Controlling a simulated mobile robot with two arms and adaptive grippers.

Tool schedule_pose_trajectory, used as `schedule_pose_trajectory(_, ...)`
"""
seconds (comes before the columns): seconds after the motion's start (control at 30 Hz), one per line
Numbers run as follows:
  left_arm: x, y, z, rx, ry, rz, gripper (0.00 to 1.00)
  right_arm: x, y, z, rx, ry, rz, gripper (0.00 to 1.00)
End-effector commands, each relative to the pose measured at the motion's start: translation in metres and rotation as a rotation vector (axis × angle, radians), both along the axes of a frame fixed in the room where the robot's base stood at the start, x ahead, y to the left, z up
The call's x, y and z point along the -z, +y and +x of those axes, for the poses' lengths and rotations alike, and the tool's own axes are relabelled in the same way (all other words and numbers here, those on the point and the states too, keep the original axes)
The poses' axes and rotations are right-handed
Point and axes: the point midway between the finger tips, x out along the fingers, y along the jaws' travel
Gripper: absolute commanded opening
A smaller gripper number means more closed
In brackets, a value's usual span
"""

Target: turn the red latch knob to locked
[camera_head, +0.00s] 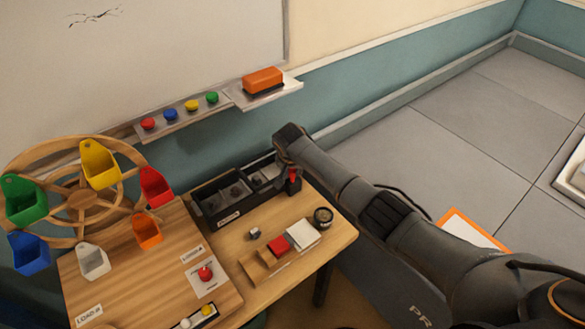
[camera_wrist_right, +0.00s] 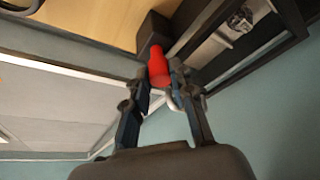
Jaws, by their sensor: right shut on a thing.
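The red latch knob (camera_head: 293,175) shows as a slim upright red piece at the right end of the black box (camera_head: 225,214). In the right wrist view the red knob (camera_wrist_right: 158,66) sits between the fingertips, beside a dark block. My right gripper (camera_wrist_right: 160,76) is shut on it. In the head view my right arm reaches in from the right, and its dark wrist hides part of the gripper (camera_head: 292,182). I cannot read the knob's locked or unlocked marking. My left gripper is not in view.
A wooden wheel with coloured buckets (camera_head: 100,165) stands at left. A red button (camera_head: 205,274) sits on a white plate on its base. A red block (camera_head: 278,245), white block (camera_head: 302,232) and dark round item (camera_head: 323,216) lie on the table (camera_head: 335,238). A wall ledge (camera_head: 230,100) is behind.

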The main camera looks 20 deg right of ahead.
Motion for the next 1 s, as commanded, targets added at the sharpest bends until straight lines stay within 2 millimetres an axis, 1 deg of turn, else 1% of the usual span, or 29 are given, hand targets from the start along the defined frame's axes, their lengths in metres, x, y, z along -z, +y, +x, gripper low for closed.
schedule_pose_trajectory(0.23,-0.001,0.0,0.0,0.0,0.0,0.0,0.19,-0.0002,0.0005,0.0004,0.059,0.0,0.001,0.0)
schedule_pose_trajectory(0.67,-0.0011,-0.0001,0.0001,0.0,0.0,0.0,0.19,-0.0003,0.0005,0.0005,0.068,0.0,0.001,0.0)
schedule_pose_trajectory(0.7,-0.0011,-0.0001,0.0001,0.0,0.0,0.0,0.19,-0.0003,0.0005,0.0005,0.068,0.0,0.001,0.3)
schedule_pose_trajectory(0.77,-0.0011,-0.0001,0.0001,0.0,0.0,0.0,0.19,-0.0003,0.0004,0.0005,0.068,0.0,0.001,0.42)
schedule_pose_trajectory(0.8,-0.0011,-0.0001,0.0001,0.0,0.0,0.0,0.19,-0.0002,0.0004,0.0005,0.067,0.0,0.001,0.47)
schedule_pose_trajectory(1.0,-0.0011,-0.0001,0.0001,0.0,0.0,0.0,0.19,-0.0002,0.0003,0.0004,0.067,0.0,0.001,0.47)
